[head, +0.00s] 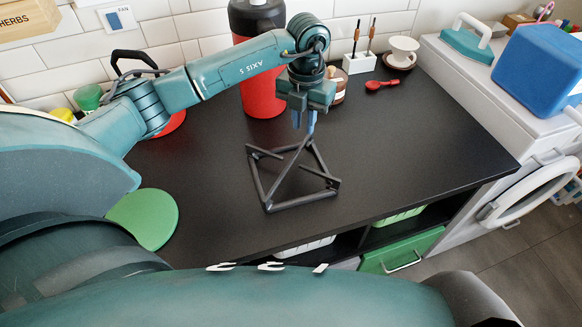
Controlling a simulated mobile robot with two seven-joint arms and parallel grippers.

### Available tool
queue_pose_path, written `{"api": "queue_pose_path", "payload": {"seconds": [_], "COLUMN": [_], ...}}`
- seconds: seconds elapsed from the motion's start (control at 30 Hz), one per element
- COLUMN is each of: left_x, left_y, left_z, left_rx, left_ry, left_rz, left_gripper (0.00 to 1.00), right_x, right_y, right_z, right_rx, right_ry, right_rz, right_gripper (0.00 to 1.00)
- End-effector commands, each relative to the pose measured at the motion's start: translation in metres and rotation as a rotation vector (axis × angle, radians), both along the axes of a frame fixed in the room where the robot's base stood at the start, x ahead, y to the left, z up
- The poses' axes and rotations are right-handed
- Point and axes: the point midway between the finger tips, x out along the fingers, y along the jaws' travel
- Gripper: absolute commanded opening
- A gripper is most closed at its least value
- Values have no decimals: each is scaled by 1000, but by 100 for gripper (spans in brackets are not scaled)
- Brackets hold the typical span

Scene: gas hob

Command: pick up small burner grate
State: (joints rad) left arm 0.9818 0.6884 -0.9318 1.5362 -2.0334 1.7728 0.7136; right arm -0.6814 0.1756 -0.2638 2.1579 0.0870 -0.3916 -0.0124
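The small burner grate (302,203), a dark grey metal frame with crossing bars, lies on the black counter (400,160) near the middle of the head view. My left gripper (304,128) points down at the grate's far corner, with its blue fingertips close to the bars there. The two fingers show a gap between them and look open. Whether a fingertip touches the grate I cannot tell. My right gripper is not in view.
A red canister with a black top (263,92) stands close behind the gripper. A brown jar (336,88), white utensil holder (359,63), red spoon (382,85) and white cup (402,50) stand at the back. A green disc (145,218) lies left. The counter right of the grate is clear.

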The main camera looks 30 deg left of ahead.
Motion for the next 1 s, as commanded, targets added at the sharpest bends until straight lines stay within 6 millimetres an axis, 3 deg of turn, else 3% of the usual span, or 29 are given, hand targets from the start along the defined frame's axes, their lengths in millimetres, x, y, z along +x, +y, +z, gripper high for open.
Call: {"api": "queue_pose_path", "payload": {"seconds": [0.27, 0.53, 0.83, 1.0], "left_x": [-1, -4, -3, -3], "left_y": [-2, -4, -4, -4], "left_z": [-23, -61, -67, -66], "left_rx": [-2, -3, -3, -3], "left_ry": [1, 1, -2, -2], "left_rz": [-1, -1, -2, -2], "left_gripper": [19, 19, 19, 6], "right_x": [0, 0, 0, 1], "right_y": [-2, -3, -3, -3], "right_z": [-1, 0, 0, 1], "right_rx": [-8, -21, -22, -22], "right_ry": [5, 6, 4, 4], "right_rz": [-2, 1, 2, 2], "right_gripper": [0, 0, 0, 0]}}
